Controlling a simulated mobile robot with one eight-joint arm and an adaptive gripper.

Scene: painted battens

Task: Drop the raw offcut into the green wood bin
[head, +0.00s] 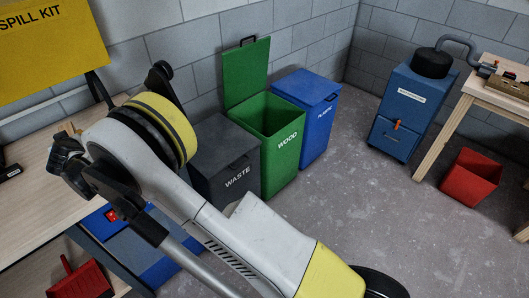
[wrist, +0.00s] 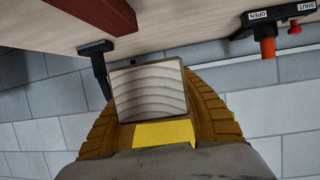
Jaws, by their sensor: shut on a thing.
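The raw offcut (wrist: 150,92) is a pale block with curved end grain facing the wrist camera. My gripper (wrist: 158,95) is shut on it, with ridged brown-yellow fingers on both sides. In the head view my gripper (head: 66,152) is at the left over the bench, largely hidden by my own arm. The green wood bin (head: 282,147) stands on the floor in the middle of the head view, right of and apart from my gripper. Its lid (head: 247,75) is raised and its top is open; its floor is not clearly seen.
A closed grey waste bin (head: 226,165) and a closed blue bin (head: 309,110) flank the green bin. The wooden bench (head: 45,195) is at left. A blue machine (head: 408,105) and a red bin (head: 470,178) stand at right. A red-brown batten (wrist: 100,14) shows in the wrist view.

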